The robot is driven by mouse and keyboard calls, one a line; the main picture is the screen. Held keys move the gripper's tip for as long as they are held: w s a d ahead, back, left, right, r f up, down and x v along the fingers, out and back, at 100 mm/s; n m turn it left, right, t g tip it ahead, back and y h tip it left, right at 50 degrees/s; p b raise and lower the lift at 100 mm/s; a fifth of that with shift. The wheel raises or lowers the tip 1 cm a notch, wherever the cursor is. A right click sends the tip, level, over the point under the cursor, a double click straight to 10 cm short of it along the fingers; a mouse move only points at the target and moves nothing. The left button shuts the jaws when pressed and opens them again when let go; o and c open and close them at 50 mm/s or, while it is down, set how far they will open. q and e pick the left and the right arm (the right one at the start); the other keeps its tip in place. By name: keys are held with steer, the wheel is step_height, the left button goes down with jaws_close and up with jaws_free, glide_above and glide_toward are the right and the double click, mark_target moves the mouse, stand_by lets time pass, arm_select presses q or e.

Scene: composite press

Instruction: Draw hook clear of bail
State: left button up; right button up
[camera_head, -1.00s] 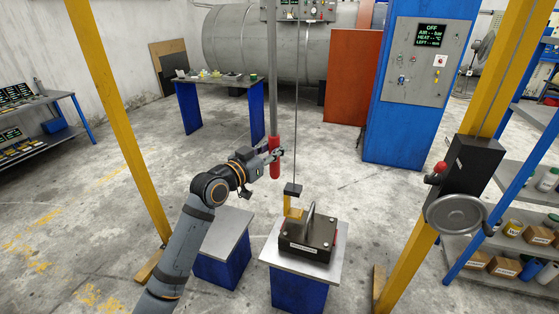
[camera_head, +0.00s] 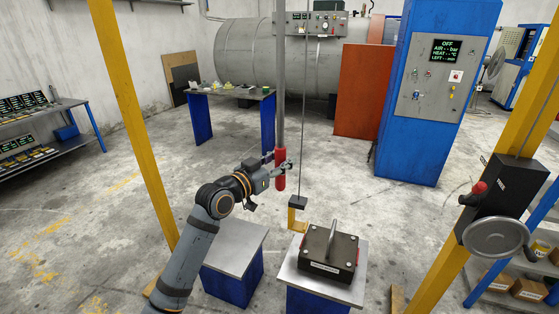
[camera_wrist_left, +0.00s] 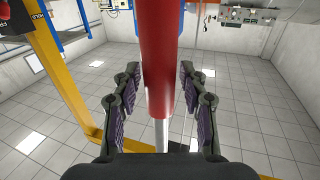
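My left gripper (camera_head: 281,165) is at the red handle (camera_head: 280,183) at the bottom of the hanging grey pole. The yellow hook (camera_head: 294,222) hangs from a dark block (camera_head: 298,202) on a thin cable, right of the handle. The grey bail (camera_head: 332,237) stands on top of the dark mould (camera_head: 322,263). The hook shows left of the bail, with a visible gap between them. My right gripper is out of view.
The mould sits on a metal-topped blue stand (camera_head: 350,290). A second stand (camera_head: 240,248) is to its left. Yellow posts (camera_head: 125,95) flank the area; the right one carries a black box with a crank wheel (camera_head: 497,238). Open floor lies behind the stands.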

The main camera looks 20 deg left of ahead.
arm_select(q)
steer(key=shift+s+a, duration=0.2)
steer(key=shift+s, duration=0.15)
steer(key=v, duration=0.6)
steer(key=shift+a, duration=0.1)
steer(key=shift+s, duration=0.35)
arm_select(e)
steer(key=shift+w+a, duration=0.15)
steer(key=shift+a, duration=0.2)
